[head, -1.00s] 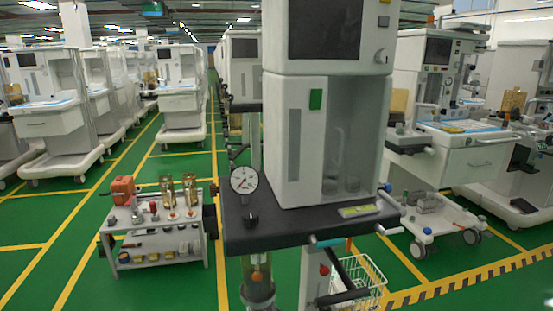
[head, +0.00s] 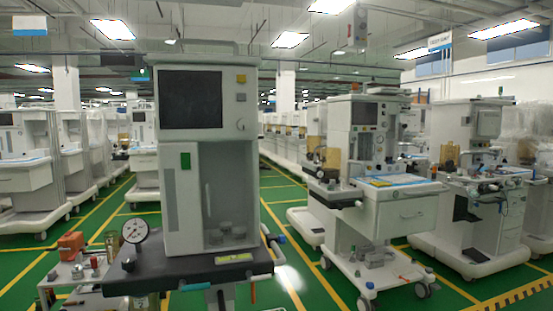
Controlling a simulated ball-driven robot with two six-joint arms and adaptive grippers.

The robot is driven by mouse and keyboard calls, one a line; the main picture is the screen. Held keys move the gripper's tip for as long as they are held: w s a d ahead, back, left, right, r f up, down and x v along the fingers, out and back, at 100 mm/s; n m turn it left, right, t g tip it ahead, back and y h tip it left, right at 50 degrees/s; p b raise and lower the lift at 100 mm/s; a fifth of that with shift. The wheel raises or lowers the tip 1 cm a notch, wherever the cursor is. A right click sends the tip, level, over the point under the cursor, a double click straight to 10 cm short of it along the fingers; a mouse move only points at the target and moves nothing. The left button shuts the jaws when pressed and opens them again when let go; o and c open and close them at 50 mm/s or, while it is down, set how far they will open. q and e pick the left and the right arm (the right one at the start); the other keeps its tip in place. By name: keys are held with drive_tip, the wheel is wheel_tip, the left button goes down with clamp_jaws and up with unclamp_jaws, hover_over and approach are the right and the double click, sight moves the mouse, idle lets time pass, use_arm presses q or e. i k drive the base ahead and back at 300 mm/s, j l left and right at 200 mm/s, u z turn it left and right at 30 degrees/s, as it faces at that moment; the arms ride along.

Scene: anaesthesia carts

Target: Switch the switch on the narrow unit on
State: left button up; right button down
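The narrow unit (head: 212,150) stands in front of me, left of the middle in the head view. It is a tall white cabinet with a dark screen (head: 191,100) at the top. Right of the screen are a yellow square (head: 241,78), a small grey square part (head: 241,97) and a round knob (head: 240,125). I cannot tell which of these is the switch, or its position. A green rectangle (head: 185,161) is on the lower front. Neither of my grippers is in view.
A black shelf (head: 190,272) with a round gauge (head: 134,231) juts out below the unit. A low cart (head: 72,270) stands at the lower left. A wider white machine on wheels (head: 405,213) stands to the right. Green floor lies between.

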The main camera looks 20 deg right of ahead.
sight(185, 157)
drive_tip(key=i+l+u, duration=0.2)
drive_tip(key=l, duration=0.6)
drive_tip(key=l+u, duration=0.15)
drive_tip(key=l, duration=0.65)
drive_tip(key=i+l, duration=0.2)
drive_tip(key=i+l+u, duration=0.1)
drive_tip(key=l, duration=0.3)
drive_tip(key=i+j, duration=0.05)
